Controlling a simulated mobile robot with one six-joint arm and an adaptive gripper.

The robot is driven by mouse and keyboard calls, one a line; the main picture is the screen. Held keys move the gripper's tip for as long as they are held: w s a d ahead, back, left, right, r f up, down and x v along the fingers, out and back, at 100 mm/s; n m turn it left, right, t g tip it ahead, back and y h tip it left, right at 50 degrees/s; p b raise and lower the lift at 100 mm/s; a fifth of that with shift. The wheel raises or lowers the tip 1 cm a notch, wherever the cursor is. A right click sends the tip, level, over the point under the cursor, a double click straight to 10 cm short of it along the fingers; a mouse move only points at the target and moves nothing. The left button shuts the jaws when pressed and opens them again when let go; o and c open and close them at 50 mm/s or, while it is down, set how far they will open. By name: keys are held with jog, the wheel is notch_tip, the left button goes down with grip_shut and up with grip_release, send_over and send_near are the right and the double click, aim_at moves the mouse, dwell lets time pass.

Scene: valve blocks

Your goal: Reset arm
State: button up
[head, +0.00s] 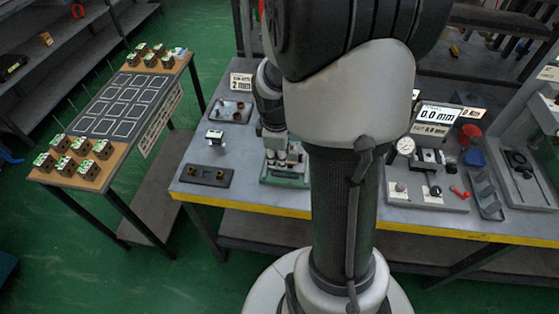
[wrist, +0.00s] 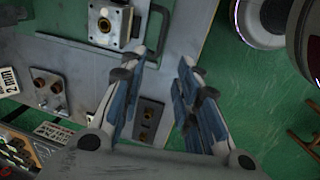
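My gripper (wrist: 165,62) shows in the wrist view with its two blue-padded fingers apart and nothing between them. Beyond the fingers lie the grey bench edge and the green floor.
The grey bench (head: 232,200) has a yellow front edge. It holds a black plate with brass fittings (head: 207,175), a green-based fixture (head: 285,178), a dial gauge (head: 405,146) and a red cup (head: 469,132). The side table (head: 112,122) has outlined empty squares. Green floor lies between the tables.

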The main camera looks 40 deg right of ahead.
jog(key=shift+r, duration=0.4)
jog(key=s+a+r+m+t, duration=0.1)
jog(key=s+a+r+m, duration=0.3)
jog(key=s+a+r, duration=0.3)
jog(key=s+a+r+m+t+y, duration=0.1)
jog(key=s+a+r+m, duration=0.3)
jog(key=a+r, duration=0.5)
jog(key=s+a+t, duration=0.1)
jog(key=s+a, duration=0.1)
jog(key=a, duration=0.1)
jog(key=shift+s+a+r+y, duration=0.15)
jog(key=shift+s+r+y, duration=0.15)
jog(key=shift+s, duration=0.05)
